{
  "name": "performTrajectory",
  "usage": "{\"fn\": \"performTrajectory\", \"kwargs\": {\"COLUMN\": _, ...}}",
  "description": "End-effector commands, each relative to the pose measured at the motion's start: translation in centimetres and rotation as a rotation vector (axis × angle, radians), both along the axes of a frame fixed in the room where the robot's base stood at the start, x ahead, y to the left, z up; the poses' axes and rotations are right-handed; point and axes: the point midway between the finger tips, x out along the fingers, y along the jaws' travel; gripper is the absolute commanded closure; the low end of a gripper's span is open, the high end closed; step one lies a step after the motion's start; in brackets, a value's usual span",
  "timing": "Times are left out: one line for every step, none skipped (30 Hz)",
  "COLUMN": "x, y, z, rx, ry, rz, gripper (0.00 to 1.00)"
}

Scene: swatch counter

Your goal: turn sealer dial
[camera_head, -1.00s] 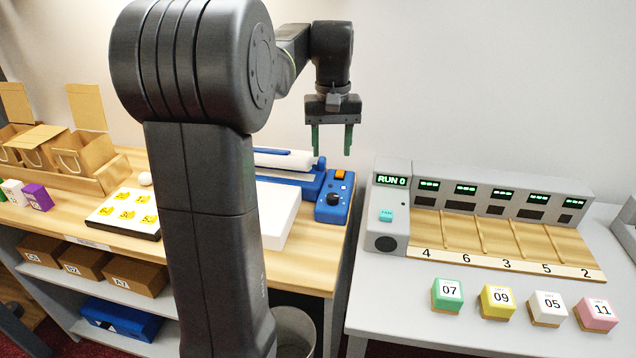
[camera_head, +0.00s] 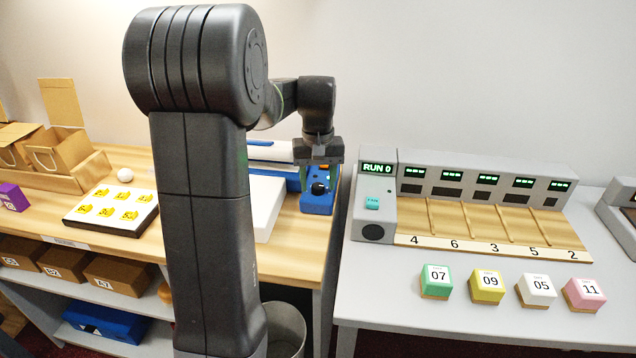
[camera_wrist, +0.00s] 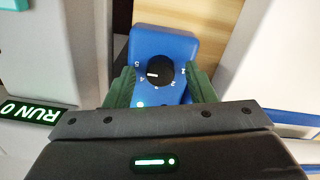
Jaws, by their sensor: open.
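The sealer (camera_head: 262,163) is a blue and white machine at the back of the wooden counter, partly hidden by my arm. Its blue control box carries a black dial (camera_wrist: 160,71), with numbers around it and a white pointer mark. The dial also shows in the head view (camera_head: 319,188), just below my gripper. My gripper (camera_wrist: 161,85) is open, pointing down, with one green finger on each side of the control box in the wrist view. The dial lies between the fingers in that view, and I see no contact with it.
To the right, a grey machine with a RUN 0 display (camera_head: 378,168) stands on a grey table beside a gap. Several numbered cubes (camera_head: 486,286) stand in front of it. A white board with yellow swatches (camera_head: 112,208) lies to the left. A bin (camera_head: 284,330) stands below.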

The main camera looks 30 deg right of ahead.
Motion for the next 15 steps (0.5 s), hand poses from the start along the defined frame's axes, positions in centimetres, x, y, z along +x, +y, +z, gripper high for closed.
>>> {"fn": "performTrajectory", "kwargs": {"x": -0.02, "y": 0.02, "z": -0.25, "rx": 0.0, "ry": 0.001, "rz": 0.0, "gripper": 0.5}}
{"fn": "performTrajectory", "kwargs": {"x": -0.03, "y": 0.03, "z": -0.33, "rx": 0.0, "ry": 0.001, "rz": 0.0, "gripper": 0.5}}
{"fn": "performTrajectory", "kwargs": {"x": -0.03, "y": 0.03, "z": -0.39, "rx": 0.0, "ry": 0.001, "rz": 0.0, "gripper": 0.5}}
{"fn": "performTrajectory", "kwargs": {"x": -0.03, "y": 0.03, "z": -0.41, "rx": 0.0, "ry": 0.001, "rz": 0.0, "gripper": 0.5}}
{"fn": "performTrajectory", "kwargs": {"x": -0.03, "y": 0.03, "z": -0.42, "rx": 0.0, "ry": 0.001, "rz": 0.0, "gripper": 0.5}}
{"fn": "performTrajectory", "kwargs": {"x": -0.03, "y": 0.03, "z": -0.41, "rx": 0.0, "ry": 0.001, "rz": 0.0, "gripper": 0.5}}
{"fn": "performTrajectory", "kwargs": {"x": -0.02, "y": 0.02, "z": -0.41, "rx": 0.0, "ry": 0.0, "rz": 0.0, "gripper": 0.5}}
{"fn": "performTrajectory", "kwargs": {"x": -0.02, "y": 0.02, "z": -0.4, "rx": 0.0, "ry": 0.0, "rz": 0.0, "gripper": 0.5}}
{"fn": "performTrajectory", "kwargs": {"x": -0.02, "y": 0.02, "z": -0.4, "rx": 0.0, "ry": 0.0, "rz": 0.0, "gripper": 0.5}}
{"fn": "performTrajectory", "kwargs": {"x": -0.02, "y": 0.02, "z": -0.4, "rx": 0.0, "ry": 0.0, "rz": 0.0, "gripper": 0.5}}
{"fn": "performTrajectory", "kwargs": {"x": -0.02, "y": 0.02, "z": -0.39, "rx": 0.0, "ry": 0.0, "rz": 0.0, "gripper": 0.56}}
{"fn": "performTrajectory", "kwargs": {"x": -0.02, "y": 0.02, "z": -0.39, "rx": 0.0, "ry": 0.0, "rz": 0.0, "gripper": 0.64}}
{"fn": "performTrajectory", "kwargs": {"x": -0.02, "y": 0.02, "z": -0.38, "rx": 0.0, "ry": 0.0, "rz": 0.0, "gripper": 0.7}}
{"fn": "performTrajectory", "kwargs": {"x": -0.02, "y": 0.02, "z": -0.38, "rx": 0.0, "ry": 0.0, "rz": 0.0, "gripper": 0.76}}
{"fn": "performTrajectory", "kwargs": {"x": -0.02, "y": 0.02, "z": -0.38, "rx": 0.0, "ry": 0.0, "rz": 0.0, "gripper": 0.83}}
